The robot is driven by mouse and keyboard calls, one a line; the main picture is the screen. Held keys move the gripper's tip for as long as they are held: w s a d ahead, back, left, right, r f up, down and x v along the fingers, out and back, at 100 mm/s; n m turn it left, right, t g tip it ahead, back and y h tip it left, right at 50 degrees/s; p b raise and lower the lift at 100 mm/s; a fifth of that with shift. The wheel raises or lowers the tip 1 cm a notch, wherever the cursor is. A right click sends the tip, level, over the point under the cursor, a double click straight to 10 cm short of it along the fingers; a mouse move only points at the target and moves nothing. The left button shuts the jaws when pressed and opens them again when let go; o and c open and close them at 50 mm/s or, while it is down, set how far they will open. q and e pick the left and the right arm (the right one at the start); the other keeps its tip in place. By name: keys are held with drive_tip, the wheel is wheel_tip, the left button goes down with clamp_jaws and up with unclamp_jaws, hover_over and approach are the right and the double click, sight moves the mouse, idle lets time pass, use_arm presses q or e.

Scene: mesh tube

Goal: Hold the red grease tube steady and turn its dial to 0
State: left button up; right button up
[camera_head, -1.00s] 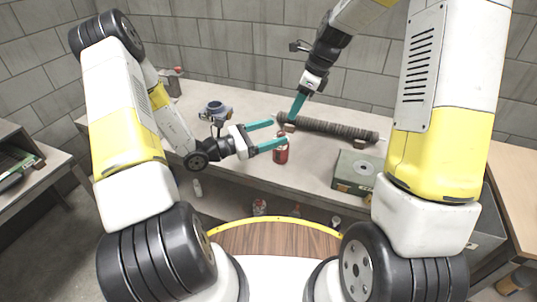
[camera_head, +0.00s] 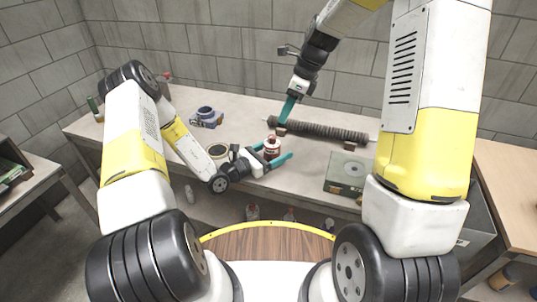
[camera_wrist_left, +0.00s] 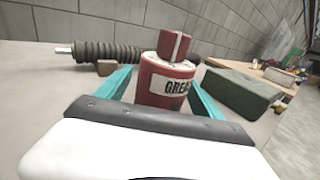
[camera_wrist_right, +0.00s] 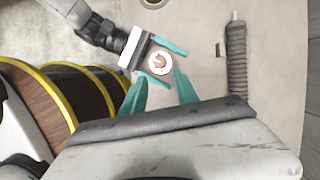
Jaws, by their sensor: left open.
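The red grease tube (camera_head: 272,147) stands upright on the workbench near its front edge. In the left wrist view the tube (camera_wrist_left: 168,85) shows a white label reading "GREA" and a raised red dial knob (camera_wrist_left: 174,45) on top. My left gripper (camera_head: 277,151) is open and low, with one teal finger on each side of the tube; I cannot tell whether they touch it. My right gripper (camera_wrist_right: 160,76) is open and empty above the tube. The right wrist view shows the white dial face with the red knob (camera_wrist_right: 160,63); its numbers are too small to read.
A dark ribbed shaft (camera_head: 322,130) lies on small blocks behind the tube. A green box (camera_head: 346,172) stands to the right. A blue vise (camera_head: 206,117) and a tape roll (camera_head: 217,151) are to the left. The bench (camera_head: 310,155) is clear between tube and box.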

use_arm(q)
drive_tip(key=shift+w+d, duration=0.2)
drive_tip(key=shift+d, duration=0.05)
